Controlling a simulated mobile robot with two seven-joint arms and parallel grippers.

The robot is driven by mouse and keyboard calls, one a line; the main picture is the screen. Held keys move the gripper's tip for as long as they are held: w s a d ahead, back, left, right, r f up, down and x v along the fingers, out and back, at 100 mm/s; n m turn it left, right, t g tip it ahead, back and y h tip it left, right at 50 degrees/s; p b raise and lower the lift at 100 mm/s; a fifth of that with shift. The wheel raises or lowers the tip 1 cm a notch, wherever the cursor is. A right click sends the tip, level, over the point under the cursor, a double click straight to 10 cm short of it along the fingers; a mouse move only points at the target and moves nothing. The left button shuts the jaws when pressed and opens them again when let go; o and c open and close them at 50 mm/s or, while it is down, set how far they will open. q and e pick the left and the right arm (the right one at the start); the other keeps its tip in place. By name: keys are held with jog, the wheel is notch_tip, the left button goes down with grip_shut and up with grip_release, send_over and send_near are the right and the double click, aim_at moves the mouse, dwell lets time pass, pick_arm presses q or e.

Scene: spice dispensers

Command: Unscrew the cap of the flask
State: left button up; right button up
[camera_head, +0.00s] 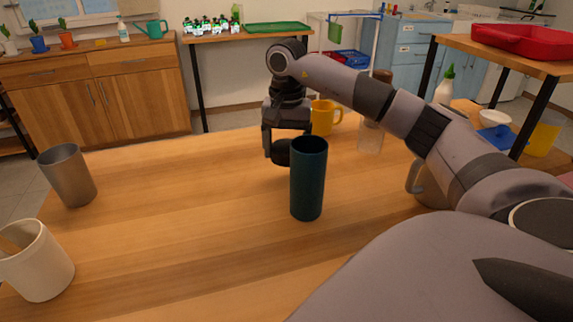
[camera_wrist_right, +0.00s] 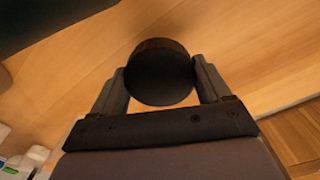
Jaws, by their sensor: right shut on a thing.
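The flask (camera_head: 308,182) is a dark teal cylinder standing upright on the wooden table in the head view. Its dark top shows no cap on it. My right gripper (camera_head: 278,154) is just behind and to the left of the flask, above the table. It is shut on a round black cap (camera_head: 283,153), partly hidden by the flask and fingers. In the right wrist view the cap (camera_wrist_right: 160,75) sits between the two fingers of my right gripper (camera_wrist_right: 162,80). My left gripper is not in view.
A yellow mug (camera_head: 322,118) and a clear glass (camera_head: 370,136) stand behind the flask. A grey metal cup (camera_head: 68,176) and a cream cup (camera_head: 36,262) stand at the left. The table between them and the flask is clear.

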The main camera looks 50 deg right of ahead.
aim_at(287, 178)
jog(key=shift+f+b, duration=0.3)
jog(key=shift+f, duration=2.45)
jog(key=shift+f, duration=0.15)
jog(key=o, duration=1.1)
notch_tip(287, 178, up, 12)
jog(key=shift+r+p, duration=0.2)
jog(key=shift+p, duration=0.7)
